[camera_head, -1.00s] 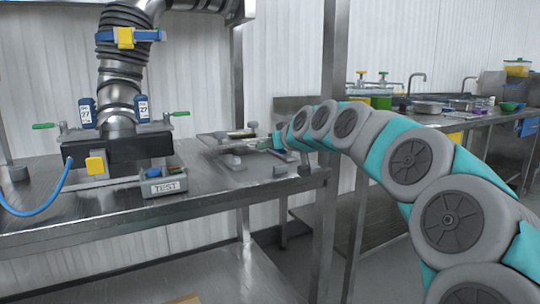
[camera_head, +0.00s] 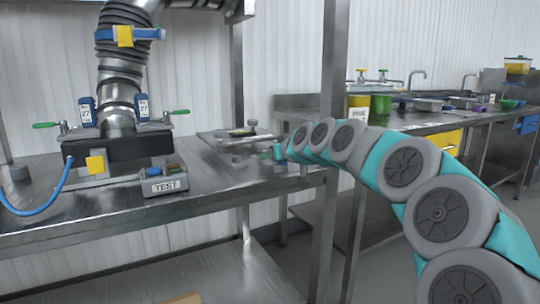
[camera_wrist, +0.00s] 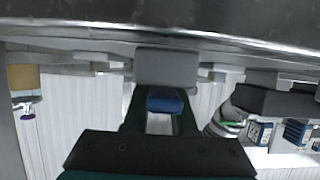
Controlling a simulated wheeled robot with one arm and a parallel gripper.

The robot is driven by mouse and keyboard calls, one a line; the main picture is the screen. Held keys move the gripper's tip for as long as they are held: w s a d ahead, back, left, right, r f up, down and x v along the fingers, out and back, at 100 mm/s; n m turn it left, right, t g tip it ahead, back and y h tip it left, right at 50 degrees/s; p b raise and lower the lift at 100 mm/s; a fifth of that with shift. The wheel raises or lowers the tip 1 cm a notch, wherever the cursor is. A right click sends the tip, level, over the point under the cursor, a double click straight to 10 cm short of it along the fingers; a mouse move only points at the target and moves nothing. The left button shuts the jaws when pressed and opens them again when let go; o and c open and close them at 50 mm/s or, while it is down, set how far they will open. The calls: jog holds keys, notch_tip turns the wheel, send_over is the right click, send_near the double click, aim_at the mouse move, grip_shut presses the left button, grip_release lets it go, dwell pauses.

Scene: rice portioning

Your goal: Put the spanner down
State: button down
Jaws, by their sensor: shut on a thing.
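My gripper (camera_head: 279,152) is small in the head view, low over the right end of the steel table (camera_head: 215,180). In the wrist view, my gripper (camera_wrist: 165,112) has its dark fingers shut on a blue piece with a pale strip below it. I take this as the spanner (camera_wrist: 165,100); most of it is hidden between the fingers. A grey block (camera_wrist: 167,67) shows just beyond the fingertips. I cannot tell whether it touches the spanner. The spanner is not clearly distinguishable in the head view.
A flat grey fixture (camera_head: 240,135) stands beside my gripper at the table's right end. A steel post (camera_head: 332,90) rises close to my arm. Bare tabletop lies in front of the fixture.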

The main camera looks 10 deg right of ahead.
jog(key=shift+f, duration=0.2)
jog(key=c, duration=0.7)
grip_release()
jog(key=shift+r, duration=0.1)
jog(key=shift+r, duration=0.15)
jog(key=b+v, duration=0.1)
jog(key=v, duration=1.1)
